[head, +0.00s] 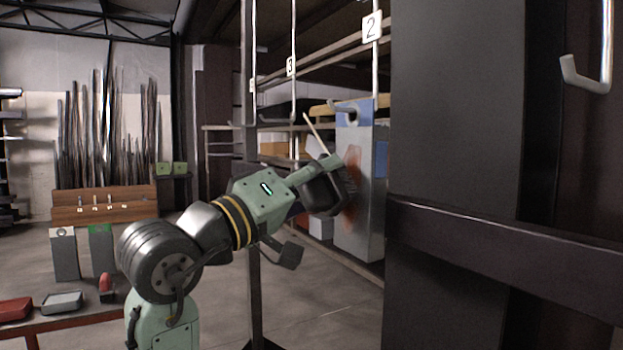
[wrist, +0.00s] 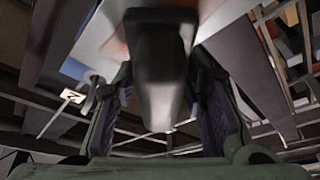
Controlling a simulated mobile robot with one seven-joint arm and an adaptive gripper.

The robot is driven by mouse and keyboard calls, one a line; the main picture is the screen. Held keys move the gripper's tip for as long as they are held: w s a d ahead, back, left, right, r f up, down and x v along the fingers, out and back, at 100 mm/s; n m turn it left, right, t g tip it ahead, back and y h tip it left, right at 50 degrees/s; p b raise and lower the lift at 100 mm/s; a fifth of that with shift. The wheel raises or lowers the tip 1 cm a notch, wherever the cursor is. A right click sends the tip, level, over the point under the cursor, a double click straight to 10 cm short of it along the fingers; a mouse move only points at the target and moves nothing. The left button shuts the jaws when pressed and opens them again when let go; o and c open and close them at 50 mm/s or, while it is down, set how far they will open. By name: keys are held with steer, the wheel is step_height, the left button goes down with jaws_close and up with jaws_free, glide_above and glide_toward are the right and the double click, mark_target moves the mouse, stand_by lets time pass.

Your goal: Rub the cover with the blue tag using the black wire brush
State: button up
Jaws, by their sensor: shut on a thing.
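The cover with the blue tag (head: 372,215) is a grey panel hanging upright from the rack, its blue band at the top. A rust-coloured patch marks its left side. My gripper (head: 330,178) is in front of that side, shut on the black wire brush (head: 346,188). The bristles face the cover at the patch and seem to touch it; the exact contact is hard to tell. In the wrist view the dark brush (wrist: 160,60) sits between my two fingers (wrist: 170,105). It hides much of the cover there.
A dark post (head: 450,110) and crossbar stand close on the right. Another hanging panel (head: 320,228) is behind the cover. Open floor lies between table and rack.

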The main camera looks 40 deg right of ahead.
steer(key=shift+s+a, duration=0.2)
steer(key=shift+s, duration=0.65)
steer(key=shift+s+a, duration=0.15)
steer(key=shift+s, duration=0.65)
steer(key=shift+s+a, duration=0.2)
steer(key=shift+s, duration=0.65)
steer(key=shift+r+p, duration=0.85)
steer(key=shift+r, duration=0.15)
steer(key=shift+w+d+f+p, duration=0.15)
steer(key=shift+w+d, duration=0.15)
steer(key=shift+w, duration=0.95)
steer(key=shift+w+d+r+p, duration=0.1)
steer(key=shift+w+d, duration=0.2)
steer(key=shift+w, duration=0.9)
steer(key=shift+w+d+f+p, duration=0.15)
steer(key=shift+w+d, duration=0.15)
steer(key=shift+w, duration=0.95)
steer(key=shift+r, duration=0.15)
steer(key=w+a, duration=0.1)
steer(key=a, duration=0.5)
steer(key=shift+w, duration=0.15)
steer(key=a, duration=0.2)
steer(key=shift+w+a, duration=0.35)
